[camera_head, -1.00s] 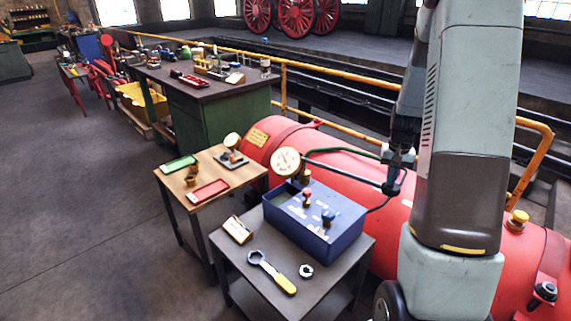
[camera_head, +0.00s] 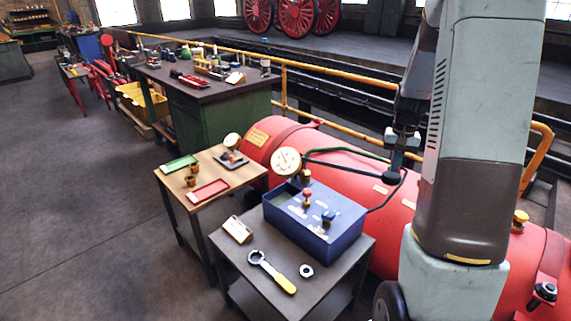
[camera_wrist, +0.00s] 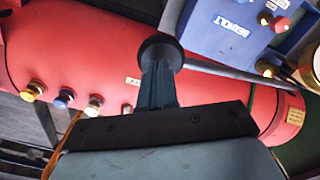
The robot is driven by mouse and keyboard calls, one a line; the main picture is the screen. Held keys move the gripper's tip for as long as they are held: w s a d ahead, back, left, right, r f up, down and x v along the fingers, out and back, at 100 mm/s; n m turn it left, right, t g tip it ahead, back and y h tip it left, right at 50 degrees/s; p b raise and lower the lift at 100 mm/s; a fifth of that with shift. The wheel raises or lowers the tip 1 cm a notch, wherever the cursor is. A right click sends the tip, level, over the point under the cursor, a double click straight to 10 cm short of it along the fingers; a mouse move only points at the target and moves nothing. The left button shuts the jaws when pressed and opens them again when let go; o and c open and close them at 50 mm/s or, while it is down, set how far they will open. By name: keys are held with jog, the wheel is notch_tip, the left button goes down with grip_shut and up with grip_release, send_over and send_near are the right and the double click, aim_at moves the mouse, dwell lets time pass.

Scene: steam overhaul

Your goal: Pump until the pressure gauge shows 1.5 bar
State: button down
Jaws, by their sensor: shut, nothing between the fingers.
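The blue pump box (camera_head: 322,238) stands on a small dark table, with red and dark blue knobs on top. The round white pressure gauge (camera_head: 286,160) stands at its back; its needle is too small to read. A dark pump lever (camera_head: 345,168) reaches right from the box area to a black knob (camera_head: 391,177). The lever also shows as a grey rod in the wrist view (camera_wrist: 225,70). My gripper (camera_head: 401,143) is shut and empty, pointing down just above the knob. In the wrist view, the fingers (camera_wrist: 157,85) reach to the knob (camera_wrist: 160,48); contact is unclear.
A red boiler (camera_head: 345,150) lies behind the box. A yellow-handled wrench (camera_head: 272,272), a nut (camera_head: 306,271) and a tan block (camera_head: 237,230) lie on the small table. A wooden table (camera_head: 180,182) with trays stands left. Open floor lies further left.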

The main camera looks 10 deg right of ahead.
jog(key=shift+f, duration=1.3)
jog(key=shift+w+r, duration=0.15)
jog(key=shift+r, duration=1.1)
